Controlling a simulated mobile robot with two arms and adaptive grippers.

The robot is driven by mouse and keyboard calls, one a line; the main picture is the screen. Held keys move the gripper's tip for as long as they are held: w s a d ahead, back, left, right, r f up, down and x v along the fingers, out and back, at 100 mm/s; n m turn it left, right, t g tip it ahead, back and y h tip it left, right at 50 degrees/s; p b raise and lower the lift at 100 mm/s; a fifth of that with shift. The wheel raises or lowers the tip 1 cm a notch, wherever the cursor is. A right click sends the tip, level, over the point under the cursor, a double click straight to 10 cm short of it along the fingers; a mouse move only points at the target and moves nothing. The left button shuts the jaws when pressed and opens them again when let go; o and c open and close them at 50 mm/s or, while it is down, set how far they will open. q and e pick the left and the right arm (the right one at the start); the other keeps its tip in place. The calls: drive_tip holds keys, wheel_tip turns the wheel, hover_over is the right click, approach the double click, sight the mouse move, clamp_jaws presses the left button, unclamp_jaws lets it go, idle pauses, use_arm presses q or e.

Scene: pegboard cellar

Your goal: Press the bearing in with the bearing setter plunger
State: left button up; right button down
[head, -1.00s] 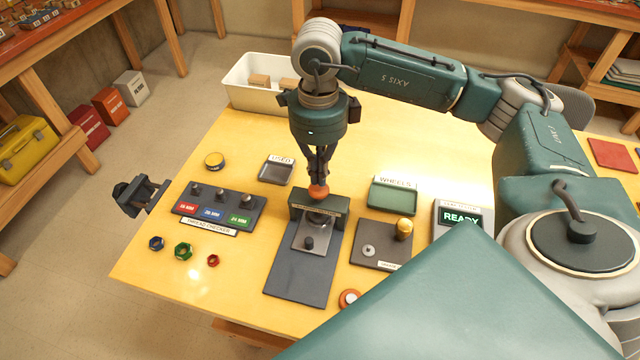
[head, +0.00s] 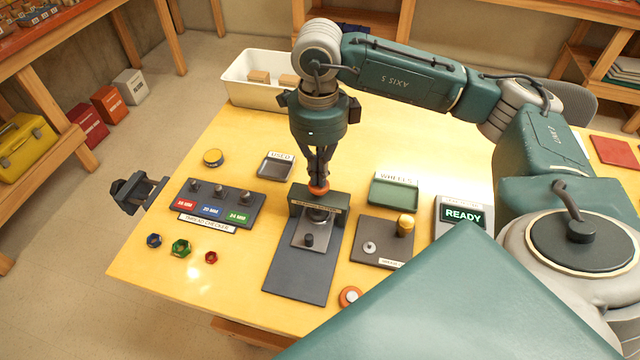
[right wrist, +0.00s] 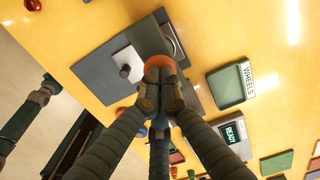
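The bearing setter (head: 285,274) is a dark plate with an upright frame, topped by an orange plunger knob (head: 318,190). A dark round part shows below the frame bar on a light grey slide; I cannot make out the bearing itself. My right gripper (head: 319,181) points straight down on the knob. In the right wrist view its fingertips (right wrist: 162,82) are together and touch the orange knob (right wrist: 158,62), with nothing visible between them. My left gripper is not clearly seen in either view.
A thread checker (head: 246,211) and several coloured nuts are on the left. A used tray (head: 275,168), green wheels tray (head: 392,194), small fixture (head: 377,231) and READY screen (head: 463,216) surround the setter. A white bin (head: 257,98) stands behind. A dark vise-like clamp (head: 137,192) is at the left edge.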

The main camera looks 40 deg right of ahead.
drive_tip(key=shift+f+b, duration=0.9)
drive_tip(key=shift+f, duration=0.15)
drive_tip(key=shift+r, duration=0.1)
drive_tip(key=shift+r+p, duration=1.95)
drive_tip(key=shift+r, duration=1.25)
drive_tip(key=shift+f, duration=0.1)
